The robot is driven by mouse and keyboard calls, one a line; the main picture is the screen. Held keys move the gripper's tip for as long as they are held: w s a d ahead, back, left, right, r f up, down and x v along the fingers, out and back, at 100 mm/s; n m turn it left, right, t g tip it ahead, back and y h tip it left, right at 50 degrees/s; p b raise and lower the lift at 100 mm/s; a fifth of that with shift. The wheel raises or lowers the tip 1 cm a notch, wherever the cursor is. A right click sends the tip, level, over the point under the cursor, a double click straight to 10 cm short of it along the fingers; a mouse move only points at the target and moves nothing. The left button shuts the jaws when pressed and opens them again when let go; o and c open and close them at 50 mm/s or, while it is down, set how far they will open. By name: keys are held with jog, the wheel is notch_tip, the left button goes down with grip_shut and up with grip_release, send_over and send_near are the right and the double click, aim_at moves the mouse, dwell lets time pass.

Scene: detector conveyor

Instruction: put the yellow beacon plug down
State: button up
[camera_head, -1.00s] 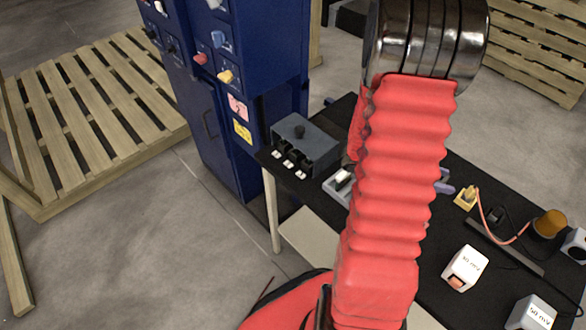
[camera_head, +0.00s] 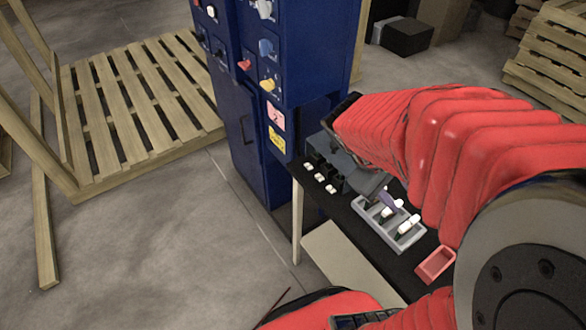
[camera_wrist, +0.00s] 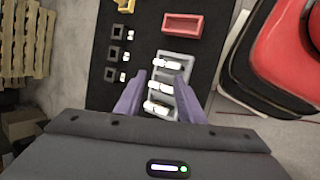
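My gripper (camera_wrist: 160,78) has its two purple fingers spread apart, with nothing held between them. It is above a grey tray (camera_wrist: 174,55) holding white-capped vials (camera_wrist: 168,64). In the head view the gripper (camera_head: 386,198) is low over the table by the same tray (camera_head: 383,236). A yellow piece (camera_wrist: 125,5), cut off by the top edge of the wrist view, lies on the black table beyond the sockets. It may be the yellow beacon plug, but too little shows to tell. In the head view my arm hides that part of the table.
A red tray (camera_wrist: 183,24) lies past the grey tray; it also shows in the head view (camera_head: 436,263). Black sockets with white tags (camera_wrist: 113,53) line the table's left side in the wrist view. A blue cabinet (camera_head: 245,130) stands behind the table. Wooden pallets (camera_head: 140,100) lie left.

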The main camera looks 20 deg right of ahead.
jog(key=w+a+r+m+t+y, duration=0.1)
jog(key=a+r+t+y, duration=0.2)
jog(key=a, duration=0.8)
jog(key=w+a+r+m+t+y, duration=0.1)
jog(key=w+a+r+t+y, duration=0.1)
jog(key=a, duration=0.9)
notch_tip(320, 180, up, 4)
jog(key=shift+w+a+f+m+t+y, duration=0.15)
jog(key=shift+w+m+t+y, duration=0.2)
jog(key=shift+t+y, duration=0.6)
jog(key=shift+s+t+h, duration=0.15)
jog(key=shift+t+h, duration=0.1)
jog(key=shift+c, duration=0.5)
